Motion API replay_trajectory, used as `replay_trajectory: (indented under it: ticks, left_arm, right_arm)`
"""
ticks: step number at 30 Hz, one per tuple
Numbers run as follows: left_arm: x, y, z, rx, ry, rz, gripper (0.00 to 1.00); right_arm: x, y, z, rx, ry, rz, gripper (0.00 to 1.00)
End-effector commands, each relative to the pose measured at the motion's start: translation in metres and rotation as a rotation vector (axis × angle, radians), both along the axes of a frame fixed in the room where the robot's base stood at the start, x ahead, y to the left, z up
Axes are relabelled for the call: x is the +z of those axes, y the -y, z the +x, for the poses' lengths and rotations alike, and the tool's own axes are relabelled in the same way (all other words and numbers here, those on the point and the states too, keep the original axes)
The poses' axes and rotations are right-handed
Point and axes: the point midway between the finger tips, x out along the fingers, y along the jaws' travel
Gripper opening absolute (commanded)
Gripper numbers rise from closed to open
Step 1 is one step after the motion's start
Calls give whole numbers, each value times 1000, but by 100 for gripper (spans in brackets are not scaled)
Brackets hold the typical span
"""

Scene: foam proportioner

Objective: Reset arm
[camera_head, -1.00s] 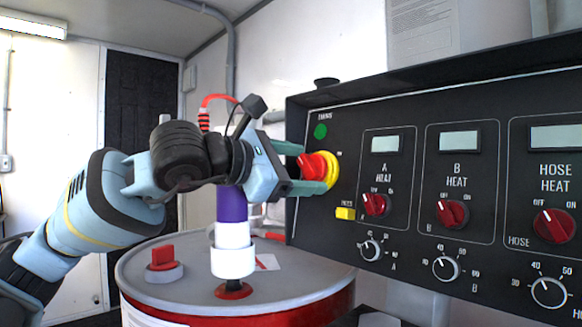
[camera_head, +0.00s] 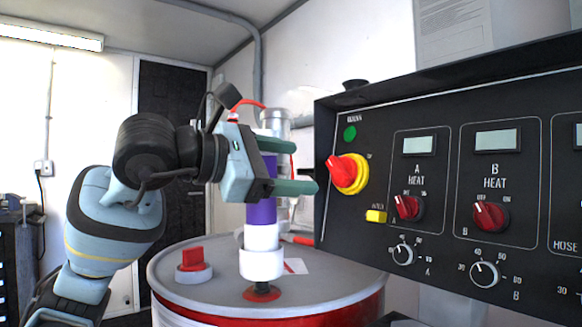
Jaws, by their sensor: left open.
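My left gripper (camera_head: 300,166) is open and empty, with its two green fingers pointing right toward the control panel. It is apart from the panel, left of the red main switch knob (camera_head: 341,172) on its yellow ring (camera_head: 361,177). The knob looks tilted. My left arm comes in from the lower left. The fingers pass in front of the purple and white pump (camera_head: 261,212) on the drum; whether they touch it I cannot tell. My right gripper is not in view.
The black control panel (camera_head: 335,215) fills the right side, with red heat knobs (camera_head: 409,207), (camera_head: 491,216) and a yellow button (camera_head: 376,216). A drum (camera_head: 330,285) with a red cap (camera_head: 193,260) stands below. A dark cabinet (camera_head: 20,250) is at the far left.

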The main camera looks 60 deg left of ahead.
Motion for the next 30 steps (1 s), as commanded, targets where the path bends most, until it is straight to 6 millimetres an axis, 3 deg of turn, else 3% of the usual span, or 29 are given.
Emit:
replay_trajectory:
  ticks: [10, 13, 27, 29, 30]
  left_arm:
    - [1, 0, 0, 1, 1, 0, 71]
    - [10, 0, -3, 0, 7, 0, 71]
    - [128, 0, -44, 0, 95, 0, 71]
    - [141, 0, -48, 0, 105, -1, 71]
    - [131, 0, -45, 0, 98, 0, 71]
  right_arm:
    - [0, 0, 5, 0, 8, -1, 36]
    - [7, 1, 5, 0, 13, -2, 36]
    - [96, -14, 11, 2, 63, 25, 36]
    - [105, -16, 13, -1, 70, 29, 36]
    - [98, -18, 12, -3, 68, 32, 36]
